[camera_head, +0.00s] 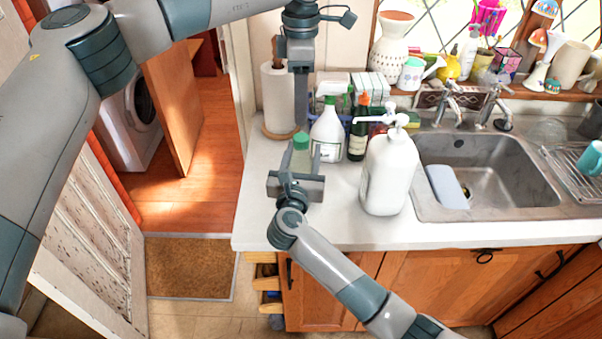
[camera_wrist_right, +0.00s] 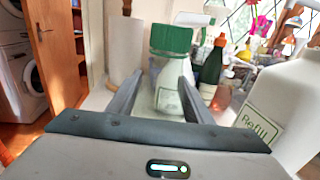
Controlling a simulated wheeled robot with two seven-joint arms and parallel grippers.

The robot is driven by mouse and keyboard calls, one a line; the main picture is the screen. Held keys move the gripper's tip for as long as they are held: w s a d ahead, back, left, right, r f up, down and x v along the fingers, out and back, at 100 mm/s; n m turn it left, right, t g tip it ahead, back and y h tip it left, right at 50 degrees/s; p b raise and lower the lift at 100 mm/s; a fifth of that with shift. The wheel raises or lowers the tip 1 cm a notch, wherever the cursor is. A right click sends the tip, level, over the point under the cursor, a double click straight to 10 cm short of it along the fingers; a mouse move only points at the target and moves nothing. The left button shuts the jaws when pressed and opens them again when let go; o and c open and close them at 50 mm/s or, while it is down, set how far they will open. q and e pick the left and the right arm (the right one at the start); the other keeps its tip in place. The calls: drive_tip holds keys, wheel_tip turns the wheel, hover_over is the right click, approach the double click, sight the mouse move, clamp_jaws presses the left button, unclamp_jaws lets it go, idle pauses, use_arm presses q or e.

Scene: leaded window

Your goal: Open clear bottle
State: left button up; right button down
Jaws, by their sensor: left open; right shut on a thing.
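The clear bottle (camera_head: 300,158) has a green cap (camera_head: 301,140) and stands upright near the counter's front left. In the right wrist view, its green cap (camera_wrist_right: 170,39) is on, above the clear body (camera_wrist_right: 150,100) between the fingers. My right gripper (camera_head: 300,165) reaches in from the front and is shut on the bottle's body, below the cap. My left gripper (camera_head: 301,122) points straight down from above, with its fingertips just over the cap. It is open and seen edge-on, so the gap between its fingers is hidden.
A white spray bottle (camera_head: 327,137) stands close behind and right of the clear bottle. A large white pump bottle (camera_head: 389,175) is further right, before the sink (camera_head: 500,170). A dark bottle (camera_head: 358,138) and a paper roll (camera_head: 279,98) stand behind. The counter's left edge is near.

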sight(301, 137)
use_arm(q)
drive_tip(key=m, duration=0.5)
drive_tip(key=shift+m, duration=0.3)
drive_tip(key=m, duration=0.5)
drive_tip(key=shift+m, duration=0.4)
drive_tip(key=m, duration=1.1)
drive_tip(key=shift+f, duration=4)
